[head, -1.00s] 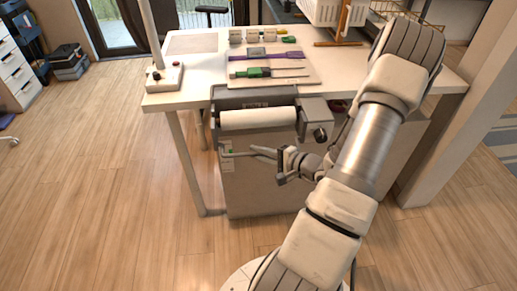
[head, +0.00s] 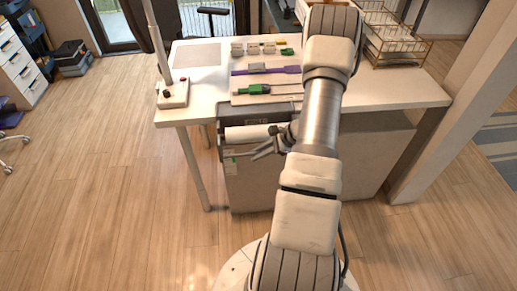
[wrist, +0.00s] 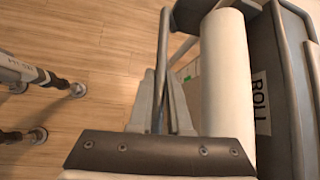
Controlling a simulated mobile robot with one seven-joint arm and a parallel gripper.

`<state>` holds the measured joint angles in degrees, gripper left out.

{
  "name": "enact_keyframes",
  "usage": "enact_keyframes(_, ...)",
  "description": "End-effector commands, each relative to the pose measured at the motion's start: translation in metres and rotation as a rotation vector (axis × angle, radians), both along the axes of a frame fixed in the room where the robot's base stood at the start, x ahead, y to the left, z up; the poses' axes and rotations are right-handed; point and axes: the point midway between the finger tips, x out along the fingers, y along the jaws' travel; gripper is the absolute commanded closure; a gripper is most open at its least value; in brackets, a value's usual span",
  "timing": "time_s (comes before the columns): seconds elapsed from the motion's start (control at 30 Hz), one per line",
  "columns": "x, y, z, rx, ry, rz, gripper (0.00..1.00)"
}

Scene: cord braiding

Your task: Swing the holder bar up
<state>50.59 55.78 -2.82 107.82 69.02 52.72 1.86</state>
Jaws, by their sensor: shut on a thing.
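The holder bar is a thin grey metal bar (wrist: 163,42) running beside the white paper roll (wrist: 225,75) in the wrist view. My gripper (wrist: 162,95) has its two fingers on either side of the bar and is shut on it. In the head view my gripper (head: 264,150) is in front of the roll (head: 248,133), at the front of the grey roll unit (head: 226,109). My arm hides the right part of the unit and roll there. The bar is hard to make out in the head view.
The white table (head: 400,92) stands above and behind the unit. On it lie a purple tool (head: 265,70), a green-handled tool (head: 255,90) and a switch box (head: 172,95). A wire rack (head: 395,45) stands at the back right.

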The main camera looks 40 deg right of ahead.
Motion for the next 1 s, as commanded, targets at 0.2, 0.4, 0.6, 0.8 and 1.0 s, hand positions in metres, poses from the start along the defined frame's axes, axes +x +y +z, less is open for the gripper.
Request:
enact_keyframes(0.2,0.007,-0.004,0.006,0.089,0.149,0.003,1.0)
enact_keyframes(0.4,0.011,-0.007,0.007,0.152,0.25,-0.002,1.0)
enact_keyframes(0.6,0.014,-0.009,0.007,0.19,0.309,-0.002,1.0)
enact_keyframes(0.8,0.015,-0.009,0.008,0.205,0.332,-0.004,1.0)
enact_keyframes(1.0,0.015,-0.009,0.007,0.209,0.336,-0.004,1.0)
